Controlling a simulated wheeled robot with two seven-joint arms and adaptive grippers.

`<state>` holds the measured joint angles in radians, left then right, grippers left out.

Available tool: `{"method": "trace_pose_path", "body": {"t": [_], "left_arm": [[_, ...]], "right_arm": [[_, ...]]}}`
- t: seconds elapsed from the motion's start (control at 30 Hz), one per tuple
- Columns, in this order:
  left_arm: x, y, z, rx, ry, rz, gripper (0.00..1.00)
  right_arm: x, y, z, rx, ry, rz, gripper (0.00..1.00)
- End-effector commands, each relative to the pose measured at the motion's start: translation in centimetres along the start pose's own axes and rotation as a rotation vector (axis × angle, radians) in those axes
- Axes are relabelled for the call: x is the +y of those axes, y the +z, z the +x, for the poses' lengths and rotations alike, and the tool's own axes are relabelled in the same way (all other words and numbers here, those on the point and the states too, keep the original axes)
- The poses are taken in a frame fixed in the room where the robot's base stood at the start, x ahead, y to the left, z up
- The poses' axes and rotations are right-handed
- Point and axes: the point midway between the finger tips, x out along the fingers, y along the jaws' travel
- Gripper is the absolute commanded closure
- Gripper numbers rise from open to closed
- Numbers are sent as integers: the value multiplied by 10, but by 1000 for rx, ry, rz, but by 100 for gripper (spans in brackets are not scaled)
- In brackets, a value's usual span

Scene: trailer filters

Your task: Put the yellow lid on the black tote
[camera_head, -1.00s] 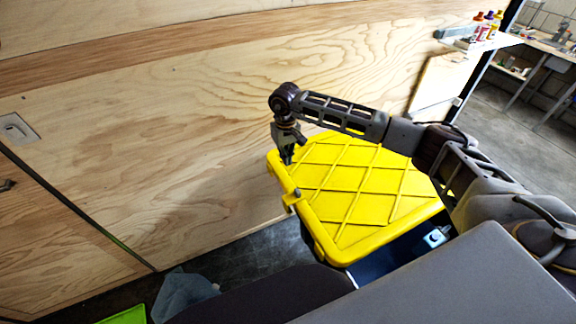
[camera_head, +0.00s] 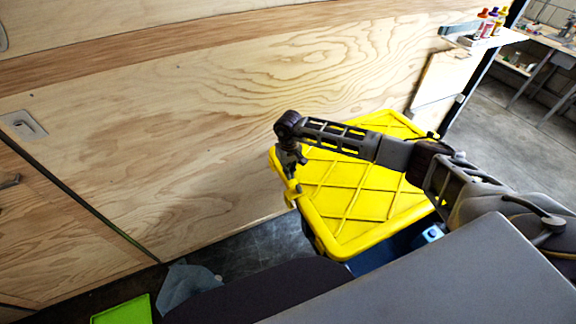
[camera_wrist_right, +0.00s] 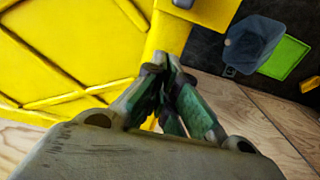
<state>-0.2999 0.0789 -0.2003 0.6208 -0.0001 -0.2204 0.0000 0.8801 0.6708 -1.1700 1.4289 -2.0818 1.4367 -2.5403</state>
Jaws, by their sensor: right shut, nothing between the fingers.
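The yellow lid (camera_head: 345,205), with raised diagonal ribs, lies beside the plywood wall in the head view. It fills the upper left of the right wrist view (camera_wrist_right: 70,50). A dark side, seemingly the black tote (camera_head: 318,238), shows only as a sliver under the lid's near left corner; the lid hides the rest, so I cannot tell how fully it is seated. My right gripper (camera_head: 291,172) points down at the lid's left edge, by a yellow latch. Its fingers (camera_wrist_right: 165,65) are shut and empty over the lid's rim; contact is unclear. My left gripper is out of view.
The plywood wall (camera_head: 150,130) runs close behind the lid. A blue object (camera_head: 430,234) sits by the lid's near right side. A bright green item (camera_head: 122,311) and a grey-blue cloth-like item (camera_head: 185,288) lie at lower left. Bottles (camera_head: 488,22) stand on a shelf at upper right.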

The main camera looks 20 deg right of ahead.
Motion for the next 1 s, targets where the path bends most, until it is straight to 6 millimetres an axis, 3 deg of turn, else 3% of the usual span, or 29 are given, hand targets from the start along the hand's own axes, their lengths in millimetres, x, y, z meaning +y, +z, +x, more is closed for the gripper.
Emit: {"method": "trace_pose_path", "body": {"t": [0.5, 1.0], "left_arm": [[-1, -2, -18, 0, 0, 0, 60], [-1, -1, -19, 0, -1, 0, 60]], "right_arm": [[1, 32, -2, -1, 1, 0, 100], [0, 35, -1, 0, 0, 0, 100]]}}
